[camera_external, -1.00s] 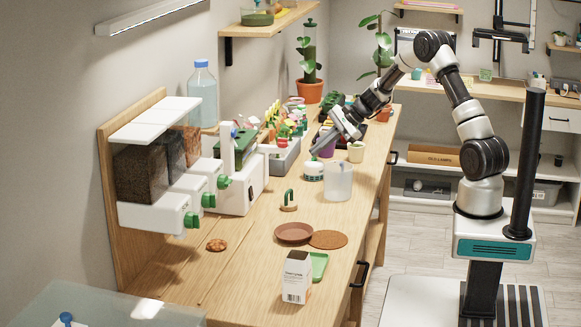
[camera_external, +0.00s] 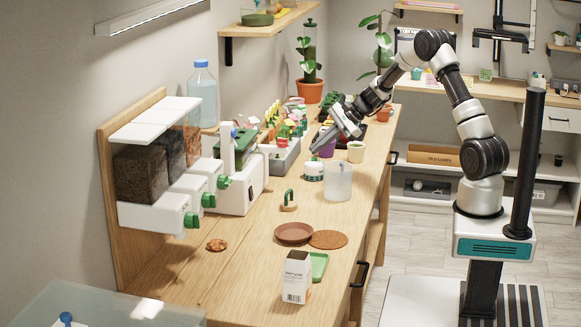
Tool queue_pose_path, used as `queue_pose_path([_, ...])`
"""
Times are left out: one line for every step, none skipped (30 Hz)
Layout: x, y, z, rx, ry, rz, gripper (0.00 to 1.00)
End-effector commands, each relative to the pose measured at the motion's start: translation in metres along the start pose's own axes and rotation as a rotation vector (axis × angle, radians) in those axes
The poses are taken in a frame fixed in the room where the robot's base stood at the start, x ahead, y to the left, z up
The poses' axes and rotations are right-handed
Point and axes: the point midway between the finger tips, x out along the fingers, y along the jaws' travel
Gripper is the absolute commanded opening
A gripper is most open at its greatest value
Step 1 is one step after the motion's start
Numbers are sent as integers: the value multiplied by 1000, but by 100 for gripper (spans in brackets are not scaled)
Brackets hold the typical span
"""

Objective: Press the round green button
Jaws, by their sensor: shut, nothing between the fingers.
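My gripper (camera_external: 317,148) is shut and empty, pointing down and to the left over the workbench. Its tip is just above a small round white item with a green band (camera_external: 313,171), apart from it as far as I can tell. I cannot tell whether that item carries the round green button; its top is small and partly blurred. Green round knobs (camera_external: 191,220) show on the fronts of the white dispensers at the left, and more are farther back along the row.
A purple pot (camera_external: 327,149) and a cream pot (camera_external: 356,152) are close behind. A planter box (camera_external: 286,158) is at the left. A brown saucer (camera_external: 294,233) and a carton (camera_external: 297,277) are nearer the front.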

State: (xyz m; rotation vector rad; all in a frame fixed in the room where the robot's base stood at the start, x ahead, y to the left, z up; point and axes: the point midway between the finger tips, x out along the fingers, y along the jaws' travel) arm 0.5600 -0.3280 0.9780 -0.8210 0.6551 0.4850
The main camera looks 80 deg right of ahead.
Motion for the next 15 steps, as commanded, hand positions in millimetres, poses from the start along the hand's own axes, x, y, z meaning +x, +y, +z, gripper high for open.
queue_pose_path([-1, -1, 1, 0, 0, 0, 0])
queue_pose_path([-1, -1, 1, 0, 0, 0, 0])
queue_pose_path([-1, -1, 1, 0, 0, 0, 0])
queue_pose_path([-1, -1, 1, 0, 0, 0, 0])
queue_pose_path([-1, -1, 1, 0, 0, 0, 0])
queue_pose_path([-1, -1, 1, 0, 0, 0, 0])
queue_pose_path([-1, -1, 1, 0, 0, 0, 0])
queue_pose_path([-1, -1, 1, 0, 0, 0, 0])
queue_pose_path([-1, -1, 1, 0, 0, 0, 0])
queue_pose_path([-2, -1, 1, 0, 0, 0, 0])
queue_pose_path([-3, -2, 2, 0, 0, 0, 0])
queue_pose_path([-4, -3, 3, 0, 0, 0, 0])
queue_pose_path([-6, -4, 4, 0, 0, 0, 0])
queue_pose_path([-7, -6, 6, 0, 0, 0, 0])
queue_pose_path([-10, -7, 7, 0, 0, 0, 0])
